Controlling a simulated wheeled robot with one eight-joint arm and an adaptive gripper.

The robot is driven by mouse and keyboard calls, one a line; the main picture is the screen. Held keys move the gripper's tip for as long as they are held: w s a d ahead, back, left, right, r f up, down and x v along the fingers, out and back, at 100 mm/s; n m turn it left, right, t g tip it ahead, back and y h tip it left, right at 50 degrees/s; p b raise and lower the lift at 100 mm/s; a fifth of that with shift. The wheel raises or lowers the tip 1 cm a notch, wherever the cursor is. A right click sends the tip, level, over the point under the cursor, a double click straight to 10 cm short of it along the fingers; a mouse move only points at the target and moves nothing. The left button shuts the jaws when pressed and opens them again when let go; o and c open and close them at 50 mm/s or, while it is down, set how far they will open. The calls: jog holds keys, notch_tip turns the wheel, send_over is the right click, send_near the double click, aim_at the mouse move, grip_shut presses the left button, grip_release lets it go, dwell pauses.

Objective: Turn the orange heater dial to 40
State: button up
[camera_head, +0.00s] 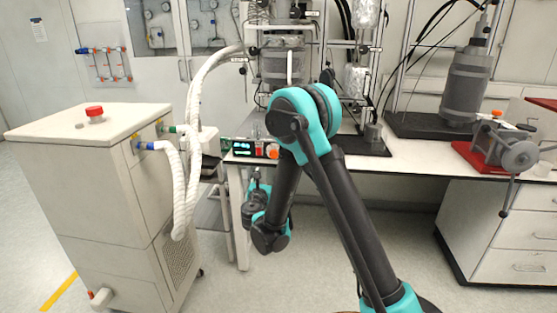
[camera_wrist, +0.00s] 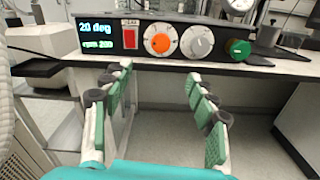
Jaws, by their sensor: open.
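The orange heater dial (camera_wrist: 160,41) is on the black front panel of the heater unit (camera_wrist: 182,19) in the wrist view. A lit display (camera_wrist: 95,36) left of it reads "20 deg" and "rpm 200". In the head view the orange dial (camera_head: 273,151) shows small, just left of my arm. My gripper (camera_wrist: 157,84) is open and empty, its two green-padded fingers apart, below and in front of the panel. The dial lies above the gap between the fingertips, and neither finger touches it. In the head view the gripper is mostly hidden or too small to make out.
A red switch (camera_wrist: 130,36), a grey dial (camera_wrist: 197,42) and a green knob (camera_wrist: 238,48) flank the orange dial. The bench edge (camera_wrist: 70,58) runs just beneath the panel. A white cabinet (camera_head: 88,165) with hoses stands at the left. Below the bench there is open space.

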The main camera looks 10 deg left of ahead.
jog(key=w, duration=1.7)
jog(key=shift+d, duration=0.35)
jog(key=shift+c, duration=0.6)
jog(key=c, duration=1)
jog(key=shift+c, duration=0.2)
jog(key=shift+m, duration=0.5)
jog(key=m, duration=1)
jog(key=shift+m, duration=0.4)
